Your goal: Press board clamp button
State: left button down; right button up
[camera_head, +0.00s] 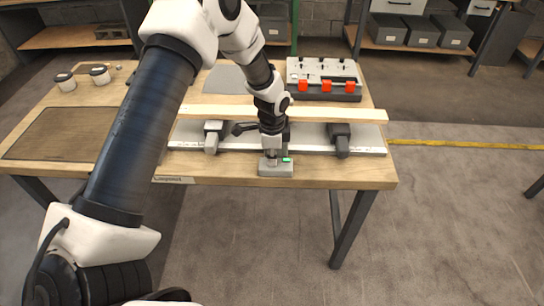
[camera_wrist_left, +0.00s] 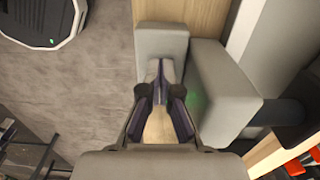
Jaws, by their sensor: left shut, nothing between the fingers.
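A small grey button box (camera_head: 276,170) sits at the front edge of the wooden table, with a lit green light on its top right. My left gripper (camera_head: 271,157) points down at this box, shut and empty, its fingertips at or just above the box top; I cannot tell whether they touch. In the left wrist view the shut fingertips (camera_wrist_left: 160,68) show close against grey block surfaces, with a faint green glow beside them.
A control panel with several red switches (camera_head: 326,86) stands at the table's back right. A dark mat (camera_head: 55,133) and two small round jars (camera_head: 100,75) are on the left. Shelves with grey bins (camera_head: 421,32) stand behind.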

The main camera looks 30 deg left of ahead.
pick_arm(q)
notch_tip(320, 180, up, 5)
jog(key=p, duration=0.5)
jog(key=shift+d, duration=0.1)
jog(key=shift+w+r+b, duration=0.1)
jog(key=shift+r+b, duration=0.2)
jog(key=shift+b, duration=0.5)
notch_tip(320, 180, up, 8)
jog(key=b, duration=0.1)
jog(key=shift+r, duration=0.2)
